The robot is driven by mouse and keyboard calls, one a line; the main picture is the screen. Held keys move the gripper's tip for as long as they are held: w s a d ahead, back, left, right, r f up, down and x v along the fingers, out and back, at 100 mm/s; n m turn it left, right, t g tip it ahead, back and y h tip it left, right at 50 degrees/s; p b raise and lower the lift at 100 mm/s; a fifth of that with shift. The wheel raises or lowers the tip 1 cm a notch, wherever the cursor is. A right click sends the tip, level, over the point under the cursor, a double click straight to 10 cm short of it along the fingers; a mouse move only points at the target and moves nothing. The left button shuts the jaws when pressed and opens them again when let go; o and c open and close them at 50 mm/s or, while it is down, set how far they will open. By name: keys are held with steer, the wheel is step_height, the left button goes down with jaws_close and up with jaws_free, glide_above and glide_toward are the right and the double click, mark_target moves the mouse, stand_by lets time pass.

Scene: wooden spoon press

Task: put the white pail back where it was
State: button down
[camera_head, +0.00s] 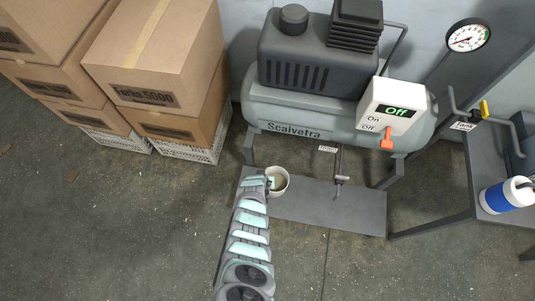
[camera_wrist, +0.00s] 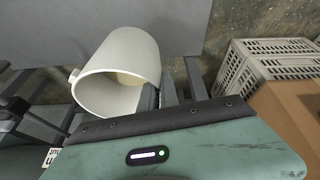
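The white pail (camera_head: 283,187) is at the left part of the low grey plate under the compressor, below its left end. Its mouth faces up toward the head camera, and something pale yellowish shows inside. In the wrist view the pail (camera_wrist: 125,58) appears large, its mouth toward the lower left. My gripper (camera_head: 268,183) is at the pail's left rim. In the wrist view my gripper's (camera_wrist: 159,93) dark fingers pinch the pail wall, one inside and one outside. I cannot tell whether the pail touches the plate or hangs just above it.
The compressor (camera_head: 290,122) stands above the grey plate (camera_head: 335,215), with a drain pipe (camera_head: 340,170) right of the pail. Its switch box (camera_head: 392,106) reads Off. Cardboard boxes (camera_head: 150,60) on white crates (camera_head: 190,150) stand left. A table with a blue-and-white bottle (camera_head: 507,195) is right.

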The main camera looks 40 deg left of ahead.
steer(key=shift+f+b, duration=6.95)
steer(key=shift+f, duration=1.35)
steer(key=shift+f, duration=0.2)
steer(key=c, duration=1.6)
jaws_free()
steer(key=shift+r, duration=0.1)
